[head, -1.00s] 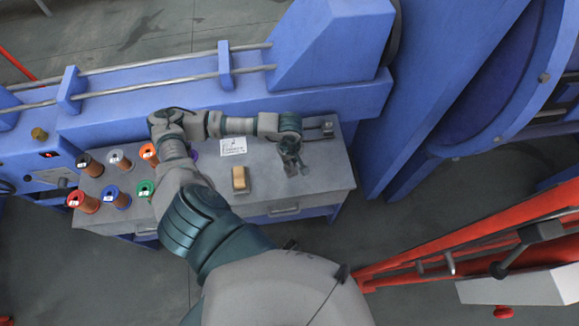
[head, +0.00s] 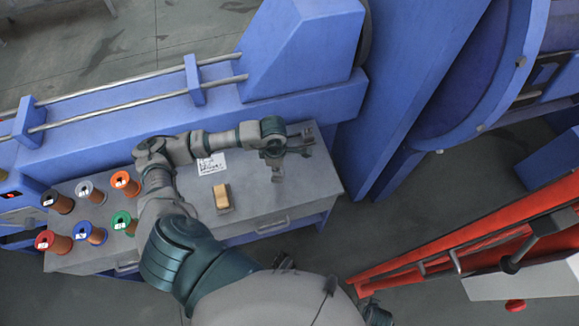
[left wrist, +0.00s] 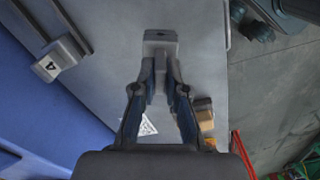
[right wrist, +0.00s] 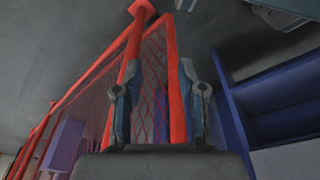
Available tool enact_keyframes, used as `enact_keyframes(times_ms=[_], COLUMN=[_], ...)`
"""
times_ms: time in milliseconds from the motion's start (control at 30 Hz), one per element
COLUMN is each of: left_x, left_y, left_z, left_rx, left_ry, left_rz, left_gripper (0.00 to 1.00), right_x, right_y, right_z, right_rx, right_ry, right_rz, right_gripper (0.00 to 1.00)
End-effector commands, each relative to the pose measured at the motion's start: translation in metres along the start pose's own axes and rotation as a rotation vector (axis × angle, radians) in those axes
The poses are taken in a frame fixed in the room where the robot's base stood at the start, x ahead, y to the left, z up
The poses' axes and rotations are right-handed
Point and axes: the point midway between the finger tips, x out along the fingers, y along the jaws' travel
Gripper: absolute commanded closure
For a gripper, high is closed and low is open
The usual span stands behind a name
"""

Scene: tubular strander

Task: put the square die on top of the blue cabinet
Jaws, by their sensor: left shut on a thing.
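The square die is a small grey block with a dark hole; it shows at the fingertips in the left wrist view (left wrist: 160,42). My left gripper (head: 277,160) is shut on it, over the right part of the grey-topped bench (head: 300,190). The gap between die and bench top is hard to judge. My right gripper (right wrist: 158,80) is open and empty, with a red mesh frame beyond its fingers. A blue open-fronted structure (right wrist: 275,100) stands right in the right wrist view; I cannot tell whether it is the blue cabinet.
Several wire spools (head: 90,232) stand on the bench's left part. A brush-like wooden block (head: 222,196) and a white paper (head: 212,164) lie nearer the gripper. Blue machinery (head: 300,50) stands behind; red framing (head: 450,245) is right.

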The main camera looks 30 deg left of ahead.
Motion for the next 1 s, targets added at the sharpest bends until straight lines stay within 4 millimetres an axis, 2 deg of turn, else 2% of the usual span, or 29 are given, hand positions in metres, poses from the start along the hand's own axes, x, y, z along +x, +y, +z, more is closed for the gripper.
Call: enact_keyframes(times_ms=[33, 133, 400, 600, 833, 867, 933, 1000], left_x=[-0.001, 0.0, 0.0, 0.034, 0.038, 0.039, 0.038, 0.038], left_y=[0.006, 0.014, 0.024, 0.027, 0.029, 0.028, 0.027, 0.026], left_z=[0.013, 0.029, 0.05, 0.043, 0.041, 0.041, 0.043, 0.044], left_rx=[0.001, 0.002, 0.002, 0.0, 0.0, 0.001, 0.001, 0.002], left_ry=[-0.006, -0.002, 0.004, 0.003, -0.002, 0.0, 0.001, 0.002], left_rz=[0.003, 0.004, 0.007, 0.001, 0.004, 0.003, 0.003, 0.004], left_gripper=[1.0, 1.0, 1.0, 1.0, 1.0, 0.83, 0.66, 0.63], right_x=[0.001, 0.001, 0.001, 0.0, -0.007, -0.007, -0.006, -0.006], right_y=[0.0, -0.001, -0.001, 0.005, 0.004, 0.003, 0.0, -0.003], right_z=[0.001, 0.001, 0.001, 0.0, -0.005, -0.004, -0.004, -0.002], right_rx=[0.0, 0.0, 0.0, -0.001, -0.001, 0.0, 0.001, 0.002], right_ry=[-0.002, -0.002, -0.002, -0.003, 0.006, 0.005, 0.003, 0.0], right_rz=[0.0, -0.002, -0.002, 0.007, 0.006, 0.004, -0.001, -0.005], right_gripper=[0.6, 0.6, 0.6, 0.6, 0.6, 0.6, 0.6, 0.6])
